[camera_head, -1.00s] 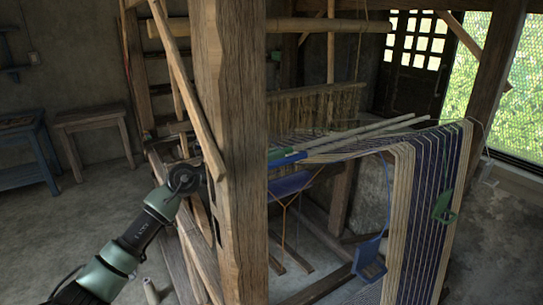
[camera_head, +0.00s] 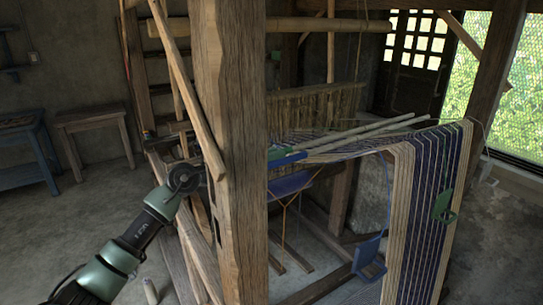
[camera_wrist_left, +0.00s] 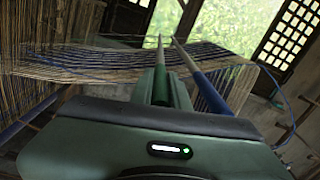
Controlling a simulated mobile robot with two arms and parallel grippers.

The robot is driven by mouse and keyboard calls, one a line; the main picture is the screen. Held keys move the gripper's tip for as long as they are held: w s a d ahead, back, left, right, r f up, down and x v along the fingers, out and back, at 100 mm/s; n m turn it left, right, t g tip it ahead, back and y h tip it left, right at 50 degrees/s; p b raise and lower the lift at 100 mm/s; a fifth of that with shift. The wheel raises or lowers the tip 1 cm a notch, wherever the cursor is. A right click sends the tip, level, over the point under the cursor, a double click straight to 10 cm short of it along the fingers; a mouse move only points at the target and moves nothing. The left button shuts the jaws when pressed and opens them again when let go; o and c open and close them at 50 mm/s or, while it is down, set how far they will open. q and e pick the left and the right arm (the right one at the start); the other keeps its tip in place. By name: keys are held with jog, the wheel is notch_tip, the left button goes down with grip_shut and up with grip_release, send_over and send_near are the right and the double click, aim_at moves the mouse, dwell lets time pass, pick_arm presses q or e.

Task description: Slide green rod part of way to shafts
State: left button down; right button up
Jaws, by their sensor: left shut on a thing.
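The green rod (camera_wrist_left: 160,88) stands between the fingers of my left gripper (camera_wrist_left: 163,95) in the left wrist view. The gripper is shut on it. The rod runs away over the striped warp threads (camera_wrist_left: 195,62). A blue-ended rod (camera_wrist_left: 207,92) lies just to its right, outside the fingers. My left gripper is mostly hidden there behind the post. The shafts (camera_head: 315,105) appear to be the upright threads behind the rods. My right gripper is not in view.
A thick wooden post (camera_head: 228,150) stands in front of my left wrist. The warp (camera_head: 425,215) drops over the loom's right side, with a small green piece (camera_head: 444,205) on it. A blue hanging piece (camera_head: 369,258) is below. Low tables (camera_head: 92,122) stand at left.

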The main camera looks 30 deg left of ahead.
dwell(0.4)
pick_arm(q)
jog(key=shift+a+f, duration=0.1)
jog(key=w+a+f+b, duration=0.4)
jog(key=w+a+b, duration=0.2)
jog(key=a+b, duration=0.4)
jog(key=shift+w+a, duration=0.4)
jog(key=shift+a, duration=0.25)
jog(key=c, duration=1.4)
grip_release()
jog(key=shift+o, duration=0.2)
